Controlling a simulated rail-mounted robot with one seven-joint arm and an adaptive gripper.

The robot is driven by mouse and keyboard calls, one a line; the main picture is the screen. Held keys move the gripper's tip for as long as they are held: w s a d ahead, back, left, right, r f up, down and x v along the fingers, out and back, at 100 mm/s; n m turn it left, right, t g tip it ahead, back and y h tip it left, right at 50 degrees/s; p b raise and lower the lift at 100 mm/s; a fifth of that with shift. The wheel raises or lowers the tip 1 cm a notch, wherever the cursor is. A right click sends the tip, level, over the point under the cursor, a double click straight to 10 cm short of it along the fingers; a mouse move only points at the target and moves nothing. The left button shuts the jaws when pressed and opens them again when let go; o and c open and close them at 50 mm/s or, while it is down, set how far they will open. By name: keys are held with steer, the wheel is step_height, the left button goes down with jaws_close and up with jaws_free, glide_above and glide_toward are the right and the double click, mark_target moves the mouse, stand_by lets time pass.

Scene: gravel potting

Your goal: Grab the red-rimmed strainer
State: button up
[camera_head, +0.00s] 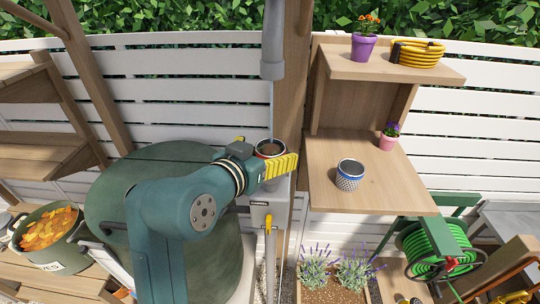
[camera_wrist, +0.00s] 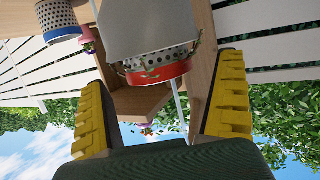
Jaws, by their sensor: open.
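The red-rimmed strainer (camera_wrist: 158,68) has a perforated metal wall and shows upside down in the wrist view, against a grey box (camera_wrist: 150,28). In the head view the strainer (camera_head: 269,148) stands on the grey box by the wooden post, partly hidden by my gripper. My gripper (camera_head: 262,153) is open, one yellow finger on each side of the strainer. In the wrist view the fingers (camera_wrist: 165,78) spread wide around it, with a gap visible on both sides.
A blue-rimmed strainer (camera_head: 350,176) stands on the wooden shelf (camera_head: 390,195) to the right. A pink flowerpot (camera_head: 387,142) is behind it. A grey downpipe (camera_head: 273,40) runs above the box. A green barrel (camera_head: 130,195) stands to the left.

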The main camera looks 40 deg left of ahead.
steer(key=shift+x, duration=1.2)
steer(key=c, duration=1.3)
steer(key=shift+r, duration=0.15)
